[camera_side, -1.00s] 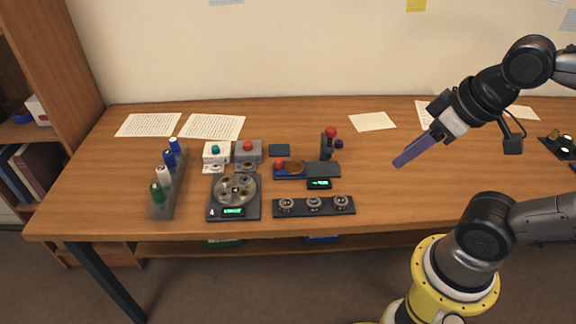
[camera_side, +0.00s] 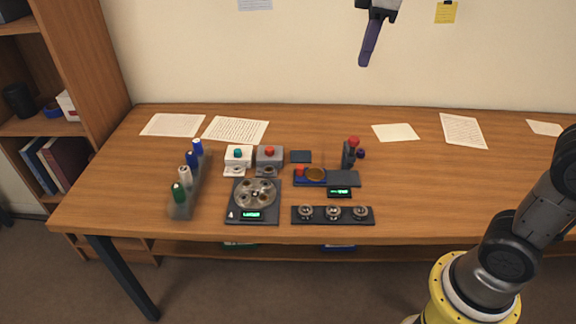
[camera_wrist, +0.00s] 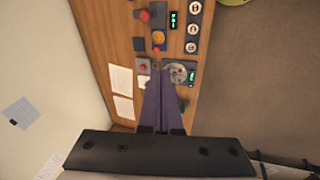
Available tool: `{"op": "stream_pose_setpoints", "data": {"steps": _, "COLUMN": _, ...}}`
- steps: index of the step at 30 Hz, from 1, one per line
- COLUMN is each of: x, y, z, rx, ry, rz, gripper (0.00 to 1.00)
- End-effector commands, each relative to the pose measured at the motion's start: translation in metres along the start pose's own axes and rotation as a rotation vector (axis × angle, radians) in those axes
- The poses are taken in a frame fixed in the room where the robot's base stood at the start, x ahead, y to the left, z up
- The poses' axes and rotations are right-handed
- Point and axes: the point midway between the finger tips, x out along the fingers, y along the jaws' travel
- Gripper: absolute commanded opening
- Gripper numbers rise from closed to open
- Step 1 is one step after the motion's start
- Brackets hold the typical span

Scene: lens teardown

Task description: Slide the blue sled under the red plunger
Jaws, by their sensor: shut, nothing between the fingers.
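The blue sled (camera_side: 312,183) sits on a dark rail in the middle of the table, with a red knob (camera_side: 300,170) at its left end and an amber disc (camera_side: 316,174) on it. The red plunger (camera_side: 353,141) tops a dark upright post behind the rail, right of the disc. In the wrist view the amber disc (camera_wrist: 158,38) and the red plunger (camera_wrist: 144,15) show beyond my fingertips. My gripper (camera_side: 363,64) is high above the table, far from the sled, with its purple fingers pointing down. Its fingers are shut and empty.
A grey box with a red button (camera_side: 269,157) and a white box with a teal button (camera_side: 238,154) stand left of the rail. A round carousel (camera_side: 256,193), a strip of three lenses (camera_side: 333,214) and a bottle rack (camera_side: 181,210) are nearby. The table's right side is mostly clear.

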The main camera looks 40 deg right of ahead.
Motion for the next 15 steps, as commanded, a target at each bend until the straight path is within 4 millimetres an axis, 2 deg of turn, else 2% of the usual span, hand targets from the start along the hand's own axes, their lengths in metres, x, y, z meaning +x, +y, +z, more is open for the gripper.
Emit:
{"op": "stream_pose_setpoints", "data": {"steps": 1, "x": 0.007, "y": 0.008, "z": -0.015, "rx": -0.029, "ry": -0.021, "rz": -0.008, "gripper": 0.00}}
{"op": "stream_pose_setpoints", "data": {"steps": 8, "x": 0.039, "y": 0.034, "z": -0.067, "rx": -0.141, "ry": -0.103, "rz": -0.038, "gripper": 0.00}}
{"op": "stream_pose_setpoints", "data": {"steps": 15, "x": 0.093, "y": 0.047, "z": -0.118, "rx": -0.242, "ry": -0.187, "rz": -0.075, "gripper": 0.00}}
